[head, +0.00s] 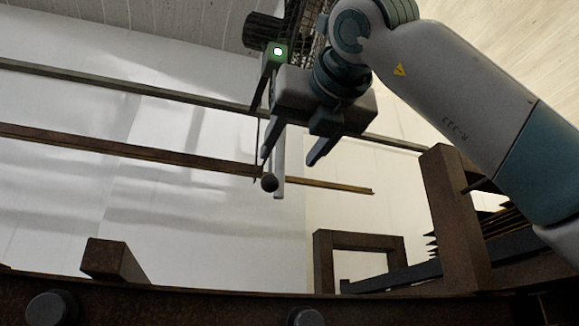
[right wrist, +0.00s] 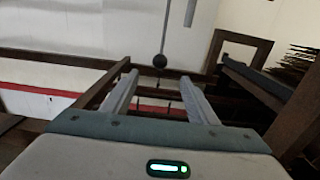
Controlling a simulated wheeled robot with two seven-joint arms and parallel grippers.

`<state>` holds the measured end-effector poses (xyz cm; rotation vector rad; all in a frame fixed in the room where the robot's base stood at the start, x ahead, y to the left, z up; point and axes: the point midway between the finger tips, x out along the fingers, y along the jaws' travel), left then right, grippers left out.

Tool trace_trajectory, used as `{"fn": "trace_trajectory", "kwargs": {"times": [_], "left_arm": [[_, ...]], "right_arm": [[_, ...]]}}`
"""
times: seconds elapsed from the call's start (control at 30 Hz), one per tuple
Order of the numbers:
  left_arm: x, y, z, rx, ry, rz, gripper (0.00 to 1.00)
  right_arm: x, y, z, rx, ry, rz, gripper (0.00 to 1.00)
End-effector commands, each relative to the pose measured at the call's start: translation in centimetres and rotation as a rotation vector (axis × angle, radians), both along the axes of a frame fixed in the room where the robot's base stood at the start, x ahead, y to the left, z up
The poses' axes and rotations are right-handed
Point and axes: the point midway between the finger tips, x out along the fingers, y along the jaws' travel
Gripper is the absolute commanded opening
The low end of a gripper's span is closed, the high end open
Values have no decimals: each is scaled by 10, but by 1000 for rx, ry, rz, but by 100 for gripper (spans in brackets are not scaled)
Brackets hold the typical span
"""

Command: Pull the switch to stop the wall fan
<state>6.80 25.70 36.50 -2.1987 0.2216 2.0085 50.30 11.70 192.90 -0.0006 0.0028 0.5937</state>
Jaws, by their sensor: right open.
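The wall fan's dark cage (head: 310,30) and motor (head: 262,31) are at the top of the head view, partly hidden by my right arm. A small box with a lit green lamp (head: 277,52) sits below the motor. A thin pull cord hangs from there and ends in a dark ball (head: 269,183). The ball also shows in the right wrist view (right wrist: 160,60), ahead of the fingertips and between them in the picture. My right gripper (head: 287,161) is open and empty; in the head view its fingers point down, just above the ball. My left gripper is not in view.
A pale vertical bar (head: 279,165) hangs close beside the cord. Long rusty rails (head: 130,145) cross in front of the white wall. A brown post (head: 455,215) and a square frame (head: 360,240) stand at right. A rusty beam (head: 180,305) runs along the bottom.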

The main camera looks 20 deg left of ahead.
Motion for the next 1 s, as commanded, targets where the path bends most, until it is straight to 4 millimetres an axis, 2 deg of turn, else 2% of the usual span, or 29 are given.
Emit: {"fn": "trace_trajectory", "kwargs": {"times": [0.57,0.77,1.0], "left_arm": [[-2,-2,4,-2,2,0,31],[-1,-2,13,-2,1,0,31],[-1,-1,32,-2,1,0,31]], "right_arm": [[5,3,1,0,0,1,53],[18,12,2,0,2,1,53],[43,29,2,-1,3,1,53]]}}
